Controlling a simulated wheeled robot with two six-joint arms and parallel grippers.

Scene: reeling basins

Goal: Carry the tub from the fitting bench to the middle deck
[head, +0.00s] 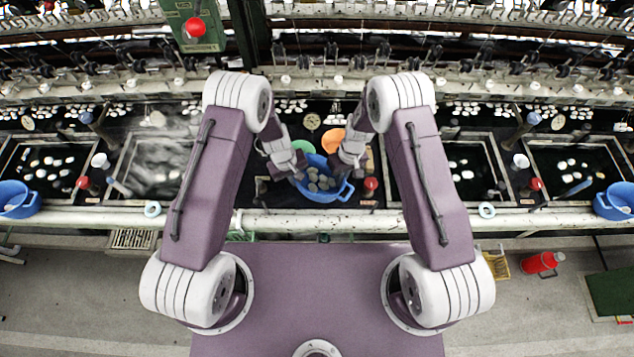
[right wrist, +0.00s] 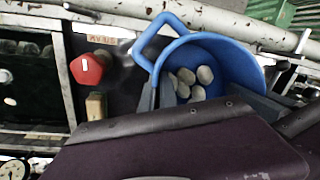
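A blue tub (head: 325,193) with a loop handle holds several grey-tan rounded pieces. It stands at the dark middle section between the basins, just behind the pale front rail. My left gripper (head: 300,176) is at the tub's left rim; the head view is too small to show its fingers clearly. My right gripper (head: 347,170) is at the tub's right rim. In the right wrist view the tub (right wrist: 225,55) lies upright ahead of the dark fingers, which stand well apart over its near side. The tub's underside is hidden.
A red knob (head: 371,184) stands right of the tub. Green (head: 304,146) and orange (head: 327,146) round items lie behind it. Dark basins flank the section. Other blue tubs stand at far left (head: 18,198) and far right (head: 614,201). The pale rail (head: 330,222) runs in front.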

